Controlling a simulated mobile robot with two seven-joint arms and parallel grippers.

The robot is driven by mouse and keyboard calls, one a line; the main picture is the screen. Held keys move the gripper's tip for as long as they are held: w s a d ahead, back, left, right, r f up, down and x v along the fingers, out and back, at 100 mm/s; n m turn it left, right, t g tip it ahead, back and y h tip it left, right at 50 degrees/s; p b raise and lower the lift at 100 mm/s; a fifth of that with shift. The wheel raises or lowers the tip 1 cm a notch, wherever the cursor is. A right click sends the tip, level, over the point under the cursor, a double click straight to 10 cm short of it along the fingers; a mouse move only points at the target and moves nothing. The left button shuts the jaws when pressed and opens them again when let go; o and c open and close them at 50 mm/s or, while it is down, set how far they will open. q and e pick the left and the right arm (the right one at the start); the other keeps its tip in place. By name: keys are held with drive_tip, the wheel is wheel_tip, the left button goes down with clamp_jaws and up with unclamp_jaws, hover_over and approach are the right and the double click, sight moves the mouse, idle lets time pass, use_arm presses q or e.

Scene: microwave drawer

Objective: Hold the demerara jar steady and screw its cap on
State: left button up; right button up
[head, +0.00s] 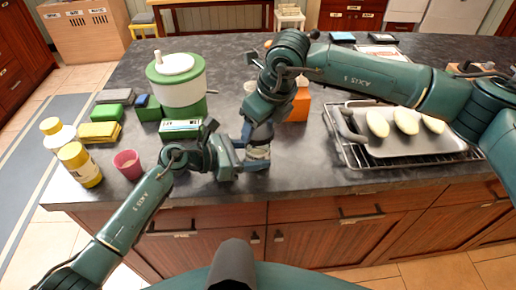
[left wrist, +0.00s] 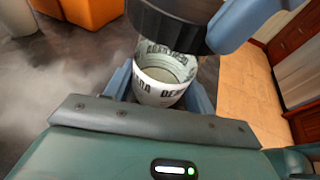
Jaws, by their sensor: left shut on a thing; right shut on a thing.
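The demerara jar (head: 258,154) stands near the counter's front edge, and its lettered white label also shows in the left wrist view (left wrist: 158,92). My left gripper (head: 245,158) is shut around the jar, with a blue-grey finger on each side. My right gripper (head: 259,130) points down from above the jar. The cap is mostly hidden in the head view. I cannot tell whether its thread is engaged.
An orange box (head: 299,104) stands behind the jar. A green-and-white container (head: 178,82), sponges and small boxes are to the left, with a pink cup (head: 128,165) and two yellow-white bottles (head: 80,165). A tray (head: 384,146) on a wire rack lies to the right.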

drive_tip(key=m, duration=0.2)
drive_tip(key=m+h, duration=0.1)
drive_tip(key=m, duration=0.1)
drive_tip(key=m+t, duration=0.1)
drive_tip(key=m, duration=0.1)
drive_tip(key=shift+w+d+h, duration=0.2)
drive_tip(key=shift+d+h, duration=0.05)
drive_tip(key=shift+h, duration=0.15)
drive_tip(key=m+h, duration=0.1)
drive_tip(key=m, duration=0.2)
drive_tip(key=shift+d+m, duration=0.1)
drive_tip(key=shift+m, duration=0.2)
drive_tip(key=m+h, duration=0.1)
drive_tip(key=m, duration=0.3)
drive_tip(key=o, duration=1)
drive_tip(key=shift+s, duration=0.1)
drive_tip(key=shift+a, duration=0.2)
